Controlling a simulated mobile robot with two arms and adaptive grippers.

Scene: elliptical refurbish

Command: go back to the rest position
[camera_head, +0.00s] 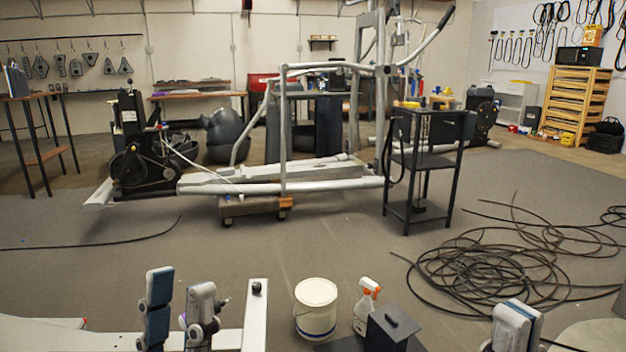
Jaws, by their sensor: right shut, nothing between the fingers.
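Pale blue-and-grey jointed parts stand upright at the bottom left, and a similar white and dark part shows at the bottom right edge.
A white bucket (316,309), a spray bottle (367,306) and a black box (393,328) are close in front. A coiled cable (490,268) covers the right floor. A black stand (425,161) and a large exercise machine (284,186) stand beyond. The middle floor is clear.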

